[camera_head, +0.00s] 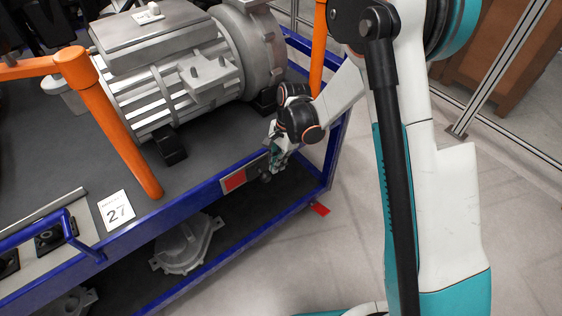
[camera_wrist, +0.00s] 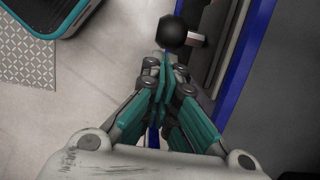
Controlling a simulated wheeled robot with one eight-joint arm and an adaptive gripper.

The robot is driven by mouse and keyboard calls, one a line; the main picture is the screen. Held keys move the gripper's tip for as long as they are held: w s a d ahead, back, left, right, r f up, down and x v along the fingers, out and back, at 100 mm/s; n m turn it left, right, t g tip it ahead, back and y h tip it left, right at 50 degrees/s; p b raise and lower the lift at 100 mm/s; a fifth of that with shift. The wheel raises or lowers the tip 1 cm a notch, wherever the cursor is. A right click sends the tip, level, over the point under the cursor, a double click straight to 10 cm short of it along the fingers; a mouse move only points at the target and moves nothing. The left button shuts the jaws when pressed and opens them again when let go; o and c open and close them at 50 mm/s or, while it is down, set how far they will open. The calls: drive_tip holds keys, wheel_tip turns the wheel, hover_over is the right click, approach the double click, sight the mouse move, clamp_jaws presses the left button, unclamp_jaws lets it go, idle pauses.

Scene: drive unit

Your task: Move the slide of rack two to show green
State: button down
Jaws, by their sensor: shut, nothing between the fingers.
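The slide (camera_head: 256,170) is a grey plate on the blue front edge of the rack (camera_head: 190,205). A red field (camera_head: 234,181) shows at its left; no green is visible on it. A round black knob (camera_wrist: 172,32) shows large in the wrist view, just beyond my fingertips. My gripper (camera_head: 273,168) is at the right part of the slide, pointing down. In the wrist view my gripper (camera_wrist: 164,68) has its teal fingers together, with nothing held. Whether the fingertips touch the knob, I cannot tell. My gripper partly hides the slide's right end.
A grey motor (camera_head: 190,75) stands on the rack's top, between orange posts (camera_head: 120,135). A number card (camera_head: 116,210) lies left of the slide. A cast metal part (camera_head: 188,248) lies on the lower shelf. Open floor (camera_head: 300,255) lies in front of the rack.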

sight(263, 176)
drive_tip(key=s+a, duration=0.4)
drive_tip(key=a, duration=0.3)
drive_tip(key=shift+s+b, duration=0.4)
drive_tip(key=w+d, duration=0.1)
drive_tip(key=w+d+r, duration=0.1)
drive_tip(key=shift+d, duration=0.35)
drive_tip(key=p+v, duration=0.4)
drive_tip(key=v, duration=0.6)
drive_tip(key=shift+w+d+r, duration=0.1)
drive_tip(key=shift+d, duration=0.05)
